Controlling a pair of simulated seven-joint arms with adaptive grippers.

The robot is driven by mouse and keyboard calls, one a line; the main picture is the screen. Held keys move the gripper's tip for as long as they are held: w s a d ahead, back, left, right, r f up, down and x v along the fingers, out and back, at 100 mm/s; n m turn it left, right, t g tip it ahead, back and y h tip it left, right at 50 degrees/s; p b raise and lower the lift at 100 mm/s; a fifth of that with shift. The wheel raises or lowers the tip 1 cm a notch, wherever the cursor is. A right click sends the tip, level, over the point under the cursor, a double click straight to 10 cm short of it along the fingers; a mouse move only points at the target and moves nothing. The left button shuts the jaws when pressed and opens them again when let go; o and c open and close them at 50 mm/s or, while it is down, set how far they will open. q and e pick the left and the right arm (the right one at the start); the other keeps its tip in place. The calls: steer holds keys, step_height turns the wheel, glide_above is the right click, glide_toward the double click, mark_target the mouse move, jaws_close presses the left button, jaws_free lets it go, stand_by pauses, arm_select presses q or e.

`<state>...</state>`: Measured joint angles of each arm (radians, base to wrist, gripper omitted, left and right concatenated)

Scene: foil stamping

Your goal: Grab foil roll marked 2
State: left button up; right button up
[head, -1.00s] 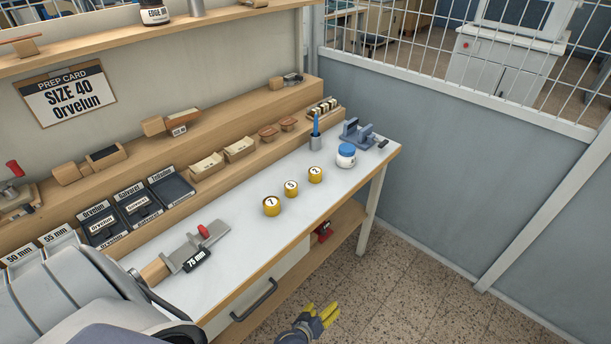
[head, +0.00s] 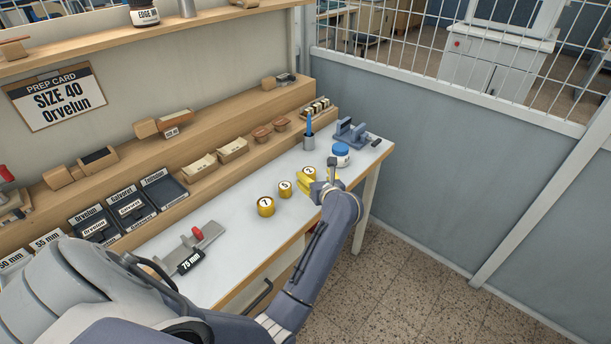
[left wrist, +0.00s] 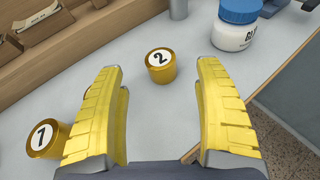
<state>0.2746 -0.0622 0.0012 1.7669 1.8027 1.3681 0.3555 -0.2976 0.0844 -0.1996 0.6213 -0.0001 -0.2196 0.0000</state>
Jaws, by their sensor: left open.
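The foil roll marked 2 (head: 309,172) is a small gold cylinder with a white numbered top, standing upright on the bench. It also shows in the left wrist view (left wrist: 160,68), centred between my fingertips. My left gripper (head: 319,181) is open with yellow fingers, close in front of the roll on its near side. In the left wrist view my left gripper (left wrist: 160,72) has a clear gap on each side of the roll and is not gripping it. My right gripper is not in view.
Rolls marked 5 (head: 285,190) and 7 (head: 265,207) stand in a row to the left. A blue-lidded white jar (head: 341,155) stands close behind on the right, and a pen cup (head: 308,142) farther back. A 75 mm tool (head: 193,250) lies front left on the white bench (head: 228,228).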

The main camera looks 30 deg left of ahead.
mark_target(310, 173)
arm_select(q)
steer(key=shift+a+f+n+h, duration=0.2)
steer(key=shift+n+h, duration=0.1)
steer(key=shift+x, duration=3.55)
steer(key=shift+c, duration=0.4)
steer(key=c, duration=1.2)
